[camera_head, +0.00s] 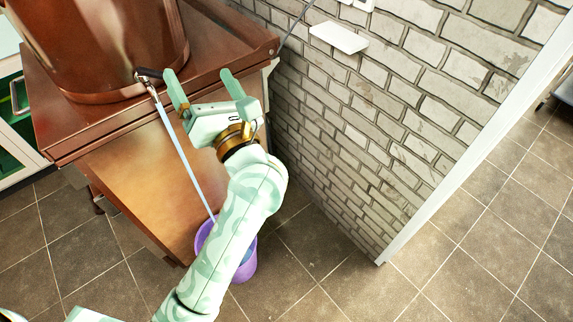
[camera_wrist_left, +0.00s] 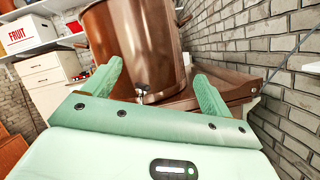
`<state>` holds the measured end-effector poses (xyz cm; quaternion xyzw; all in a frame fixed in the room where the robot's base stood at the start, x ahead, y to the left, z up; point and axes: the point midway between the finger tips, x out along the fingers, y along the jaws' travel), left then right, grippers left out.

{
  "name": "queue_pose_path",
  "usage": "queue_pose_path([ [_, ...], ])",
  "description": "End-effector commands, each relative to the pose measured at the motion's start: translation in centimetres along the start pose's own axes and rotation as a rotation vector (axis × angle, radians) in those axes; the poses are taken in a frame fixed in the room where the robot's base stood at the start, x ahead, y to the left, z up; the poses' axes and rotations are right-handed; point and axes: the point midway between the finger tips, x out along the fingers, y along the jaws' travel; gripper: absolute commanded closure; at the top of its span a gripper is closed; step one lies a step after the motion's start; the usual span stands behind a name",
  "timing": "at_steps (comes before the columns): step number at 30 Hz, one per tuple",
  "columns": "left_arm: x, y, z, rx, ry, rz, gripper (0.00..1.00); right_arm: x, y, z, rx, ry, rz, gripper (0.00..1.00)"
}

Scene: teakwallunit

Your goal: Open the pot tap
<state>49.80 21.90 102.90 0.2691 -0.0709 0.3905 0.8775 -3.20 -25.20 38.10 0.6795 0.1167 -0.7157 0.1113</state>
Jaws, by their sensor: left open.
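The large copper pot (camera_head: 105,45) stands on a brown wooden stand, and it also shows in the left wrist view (camera_wrist_left: 135,45). Its small metal tap (camera_head: 146,79) with a dark lever sits low on the pot's side, and shows between my fingers in the left wrist view (camera_wrist_left: 141,91). A thin pale-blue strip, looking like a water stream, runs from the tap down to a purple bucket (camera_head: 246,270). My left gripper (camera_head: 200,76) is open and empty, with one finger close beside the lever. I cannot tell whether they touch. My right gripper is not in view.
The stand (camera_head: 150,175) has a raised edge and a sloping lower board. A brick wall (camera_head: 400,110) with a small white shelf (camera_head: 339,37) rises to the right. Tiled floor (camera_head: 330,285) is clear in front. White drawers (camera_wrist_left: 45,80) stand left in the wrist view.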

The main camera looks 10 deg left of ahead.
Motion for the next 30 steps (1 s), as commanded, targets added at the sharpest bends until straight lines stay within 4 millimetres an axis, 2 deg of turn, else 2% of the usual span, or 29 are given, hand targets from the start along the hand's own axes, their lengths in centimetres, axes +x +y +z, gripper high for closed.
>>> queue_pose_path([
  [5,-1.1,-4.1,0.8,0.360,-0.228,-0.045,0.15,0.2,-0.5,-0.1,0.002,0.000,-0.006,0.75],
  [11,-2.8,-7.8,-0.5,0.611,-0.372,-0.101,0.15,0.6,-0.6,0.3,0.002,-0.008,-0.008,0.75],
  [19,-5.9,-13.2,-3.8,0.934,-0.568,-0.201,0.15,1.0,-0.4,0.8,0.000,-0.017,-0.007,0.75],
  [30,-10.0,-18.0,-9.5,1.220,-0.746,-0.332,0.15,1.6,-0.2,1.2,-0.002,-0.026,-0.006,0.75],
])
